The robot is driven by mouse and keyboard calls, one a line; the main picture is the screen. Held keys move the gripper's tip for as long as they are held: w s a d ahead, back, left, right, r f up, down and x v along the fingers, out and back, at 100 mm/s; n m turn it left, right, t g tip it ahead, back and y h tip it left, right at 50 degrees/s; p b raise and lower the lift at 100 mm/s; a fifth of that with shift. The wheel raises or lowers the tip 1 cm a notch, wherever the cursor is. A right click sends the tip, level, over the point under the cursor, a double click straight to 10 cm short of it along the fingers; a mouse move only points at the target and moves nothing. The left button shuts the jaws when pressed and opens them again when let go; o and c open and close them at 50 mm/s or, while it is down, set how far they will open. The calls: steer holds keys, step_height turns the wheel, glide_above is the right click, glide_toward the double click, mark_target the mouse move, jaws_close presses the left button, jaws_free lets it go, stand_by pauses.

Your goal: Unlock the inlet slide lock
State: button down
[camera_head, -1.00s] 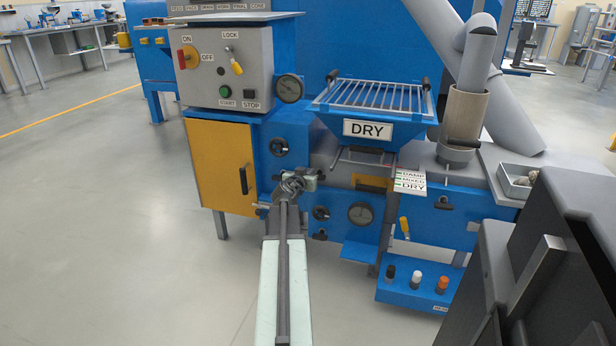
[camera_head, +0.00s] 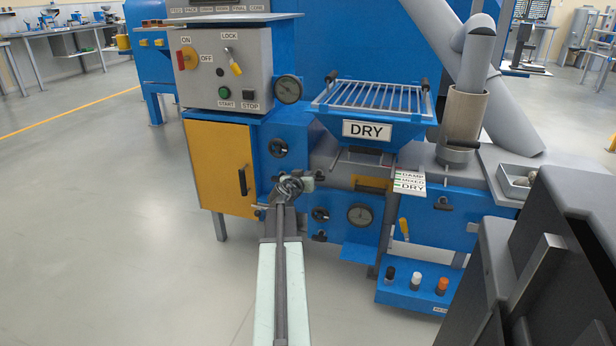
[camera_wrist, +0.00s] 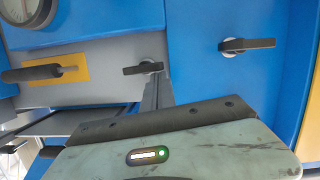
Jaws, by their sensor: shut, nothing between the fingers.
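My gripper (camera_head: 292,186) is shut and empty in front of the blue machine, left of and below the hopper marked DRY (camera_head: 368,131). In the wrist view its narrow fingers (camera_wrist: 157,90) point at the base of a black lever (camera_wrist: 141,69) on a grey surface. The tips seem very close to this lever; I cannot tell if they touch it. The lever lies about level in that view. No label marks the inlet slide lock, so I cannot tell whether this lever is it. A dark bar (camera_head: 366,150) shows just under the hopper.
A second black lever (camera_wrist: 246,44) is on the blue panel in the wrist view. A black handle on a yellow plate (camera_wrist: 70,69) is at left there. The control box (camera_head: 225,68) and yellow door (camera_head: 218,167) stand left of my gripper. The floor at left is clear.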

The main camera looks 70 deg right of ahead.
steer(key=shift+f, duration=0.1)
steer(key=f+n+b, duration=0.2)
steer(key=b, duration=0.1)
steer(key=f+n+g+b, duration=0.1)
steer(key=shift+w+f+n+b, duration=0.3)
steer(key=shift+f+n, duration=0.05)
steer(key=shift+n, duration=0.05)
stand_by(0.5)
steer(key=shift+s+f+b, duration=0.25)
steer(key=shift+f+b, duration=0.1)
steer(key=shift+f, duration=0.05)
stand_by(0.4)
stand_by(0.4)
